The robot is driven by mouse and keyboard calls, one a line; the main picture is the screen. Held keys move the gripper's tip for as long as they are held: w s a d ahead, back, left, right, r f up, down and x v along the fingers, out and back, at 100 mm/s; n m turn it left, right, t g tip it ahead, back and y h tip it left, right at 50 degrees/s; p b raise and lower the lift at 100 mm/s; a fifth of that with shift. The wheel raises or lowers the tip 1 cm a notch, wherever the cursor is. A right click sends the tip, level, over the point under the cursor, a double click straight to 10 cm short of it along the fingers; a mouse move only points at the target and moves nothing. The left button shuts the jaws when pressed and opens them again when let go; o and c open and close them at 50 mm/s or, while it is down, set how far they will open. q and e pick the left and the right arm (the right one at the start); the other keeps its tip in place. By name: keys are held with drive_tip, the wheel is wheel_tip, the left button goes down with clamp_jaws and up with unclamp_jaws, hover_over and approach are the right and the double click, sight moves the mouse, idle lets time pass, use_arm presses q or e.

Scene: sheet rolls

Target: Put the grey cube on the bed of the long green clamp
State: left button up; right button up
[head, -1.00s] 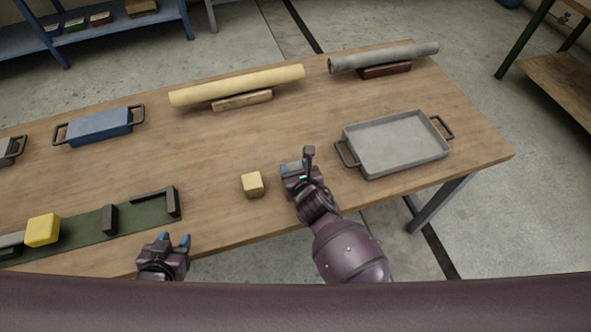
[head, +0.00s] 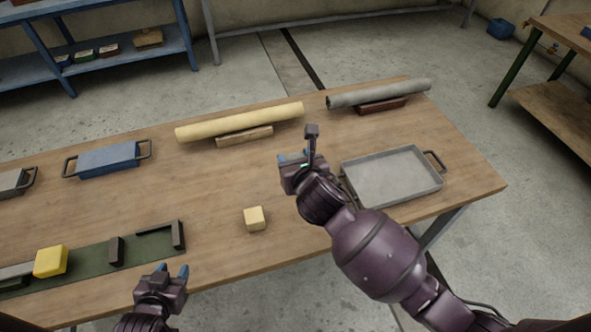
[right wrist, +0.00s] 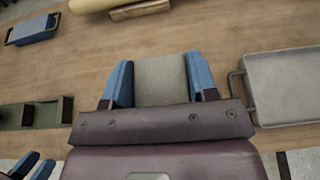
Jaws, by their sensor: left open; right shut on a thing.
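The grey cube (right wrist: 161,80) is held between the blue fingertips of my right gripper (right wrist: 160,82) in the right wrist view. In the head view my right gripper (head: 294,158) is over the table, left of the grey tray, and its body hides the cube. The long green clamp (head: 90,264) lies along the near left of the table, with dark upright blocks and a yellow block (head: 51,261) on it. Part of the clamp also shows at the left of the right wrist view (right wrist: 14,117). My left gripper (head: 173,272) is open and empty by the clamp's near side.
A pale wooden cube (head: 255,218) stands right of the clamp. The grey tray (head: 391,177) is at the right. A blue tray (head: 108,160) is at the back left. A cream roll (head: 240,121) and a grey roll (head: 379,93) rest on wooden holders at the back.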

drive_tip(key=shift+r, duration=0.6)
drive_tip(key=shift+s+d, duration=0.1)
drive_tip(key=s+d+r+m+h, duration=0.1)
drive_tip(key=s+d+r+h, duration=0.1)
drive_tip(key=d, duration=0.8)
drive_tip(key=s+d+r+m+h, duration=0.1)
drive_tip(key=d+r, duration=0.3)
drive_tip(key=d, duration=0.6)
drive_tip(key=shift+s+d+m+t+h+b, duration=0.3)
drive_tip(key=shift+s+d+m+h+b, duration=0.15)
drive_tip(key=shift+m, duration=0.25)
drive_tip(key=shift+w+a, duration=0.15)
drive_tip(key=shift+a, duration=0.05)
